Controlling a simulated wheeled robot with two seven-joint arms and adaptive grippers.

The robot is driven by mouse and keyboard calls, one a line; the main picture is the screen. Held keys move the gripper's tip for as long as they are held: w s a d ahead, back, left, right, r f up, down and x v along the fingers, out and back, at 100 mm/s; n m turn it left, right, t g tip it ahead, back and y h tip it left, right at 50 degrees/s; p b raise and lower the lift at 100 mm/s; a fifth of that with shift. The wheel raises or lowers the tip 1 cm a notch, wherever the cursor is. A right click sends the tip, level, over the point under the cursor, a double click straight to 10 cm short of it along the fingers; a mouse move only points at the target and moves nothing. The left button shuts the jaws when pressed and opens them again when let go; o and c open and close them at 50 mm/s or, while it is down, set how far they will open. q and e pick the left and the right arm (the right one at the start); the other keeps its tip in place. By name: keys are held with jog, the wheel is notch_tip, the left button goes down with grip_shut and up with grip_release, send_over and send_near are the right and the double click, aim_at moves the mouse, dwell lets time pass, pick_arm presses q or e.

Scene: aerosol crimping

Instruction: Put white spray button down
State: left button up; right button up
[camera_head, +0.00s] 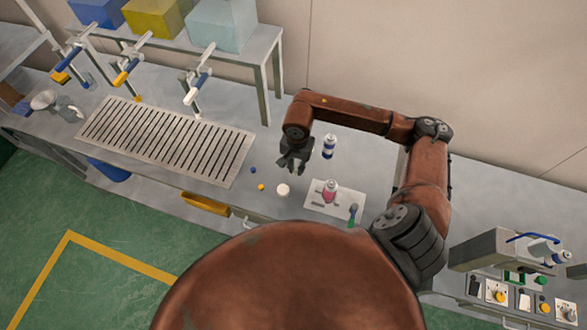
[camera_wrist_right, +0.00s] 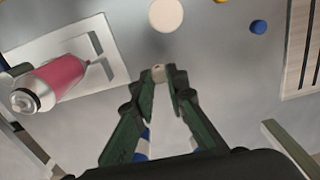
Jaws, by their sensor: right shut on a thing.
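The small white spray button (camera_wrist_right: 158,73) sits between the fingertips of my right gripper (camera_wrist_right: 160,78) in the right wrist view. The gripper is shut on it. In the head view my right gripper (camera_head: 294,166) hangs over the bench, left of a blue-and-white can (camera_head: 329,147), and the button is too small to make out there. How far the button is above the bench cannot be told. My left gripper is not in view.
A white round piece (camera_head: 283,190) lies nearby, with a small blue piece (camera_head: 253,170) and a yellow one (camera_head: 261,187). A slotted grate (camera_head: 165,140) lies left.

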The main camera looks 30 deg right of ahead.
jog(key=shift+w+f, duration=0.85)
jog(key=shift+f, duration=0.1)
jog(key=shift+w+d+f, duration=0.1)
jog(key=shift+w+f, duration=0.15)
jog(key=shift+f, duration=0.15)
notch_tip(320, 180, down, 3)
jog(key=shift+w+f+p, duration=0.1)
jog(key=shift+p, duration=0.6)
jog(key=shift+f, duration=0.15)
jog(key=o, duration=0.4)
jog(key=shift+f+b, duration=0.1)
jog(key=shift+b, duration=0.2)
jog(key=shift+c, duration=0.2)
jog(key=o, duration=0.5)
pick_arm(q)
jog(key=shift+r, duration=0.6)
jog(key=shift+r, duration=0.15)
pick_arm(e)
jog(key=shift+r, duration=0.2)
